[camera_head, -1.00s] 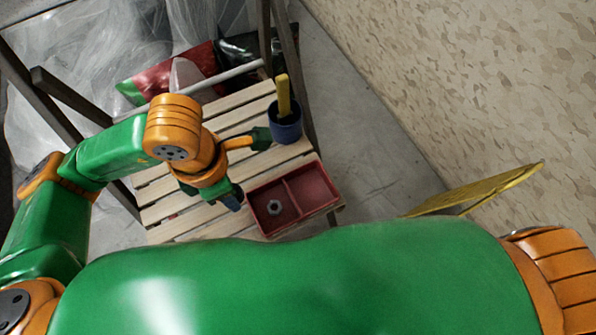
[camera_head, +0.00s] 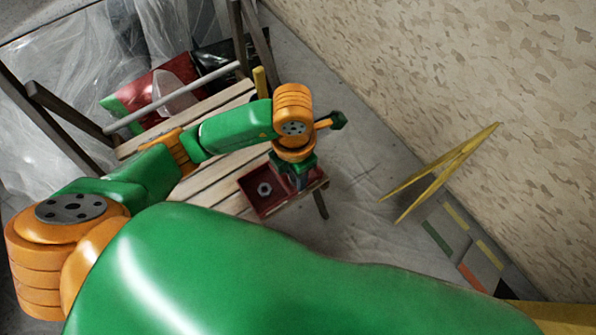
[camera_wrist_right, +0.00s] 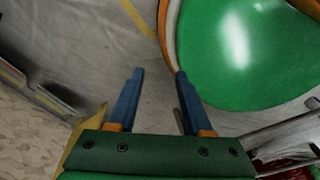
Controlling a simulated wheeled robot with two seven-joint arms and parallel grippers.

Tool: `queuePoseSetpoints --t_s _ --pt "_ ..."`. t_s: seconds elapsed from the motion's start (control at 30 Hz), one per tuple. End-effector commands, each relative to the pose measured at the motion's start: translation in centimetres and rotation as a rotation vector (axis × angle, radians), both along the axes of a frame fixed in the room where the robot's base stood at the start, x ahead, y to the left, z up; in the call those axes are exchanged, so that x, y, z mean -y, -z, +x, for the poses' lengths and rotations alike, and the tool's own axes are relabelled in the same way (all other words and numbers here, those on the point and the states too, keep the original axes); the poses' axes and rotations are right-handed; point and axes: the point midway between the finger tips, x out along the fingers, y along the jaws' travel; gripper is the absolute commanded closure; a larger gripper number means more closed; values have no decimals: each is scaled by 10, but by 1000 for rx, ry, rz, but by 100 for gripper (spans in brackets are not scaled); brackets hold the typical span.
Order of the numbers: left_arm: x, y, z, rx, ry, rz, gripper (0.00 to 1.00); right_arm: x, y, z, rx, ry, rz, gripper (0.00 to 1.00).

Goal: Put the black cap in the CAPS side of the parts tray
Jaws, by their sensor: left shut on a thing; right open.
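The red parts tray (camera_head: 275,205) stands on the slatted wooden table in the head view, with two compartments. A grey nut (camera_head: 264,189) lies in its left compartment. My left gripper (camera_head: 302,182) points down at the right compartment and partly covers it. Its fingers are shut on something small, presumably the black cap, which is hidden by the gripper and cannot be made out. I cannot read any label on the tray. My right gripper (camera_wrist_right: 158,74) is open and empty in the right wrist view, away from the table.
The wooden table (camera_head: 205,190) has bare slats left of the tray. A yellow handle (camera_head: 261,80) shows behind my left arm. A yellow folding stand (camera_head: 440,170) is on the floor at right, near the wall. Plastic sheeting hangs at the back left.

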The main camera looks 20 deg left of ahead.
Motion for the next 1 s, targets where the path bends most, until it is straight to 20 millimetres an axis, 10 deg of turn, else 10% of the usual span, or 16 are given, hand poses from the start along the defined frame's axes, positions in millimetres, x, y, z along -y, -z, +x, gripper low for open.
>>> queuePoseSetpoints --t_s 0.2,0.53,0.87,0.9,1.0 --pt "-17 51 40 -3 -2 1 100 20 25 15 35 14 -30 50" --pt "-22 94 52 -3 3 -1 100 25 36 24 53 20 -37 50" --pt "-22 97 53 1 4 0 100 28 38 25 55 22 -40 50" --pt "-22 96 53 1 4 -1 48 28 37 25 55 22 -41 50" --pt "-21 96 53 1 4 -1 26 29 36 25 56 23 -43 50"
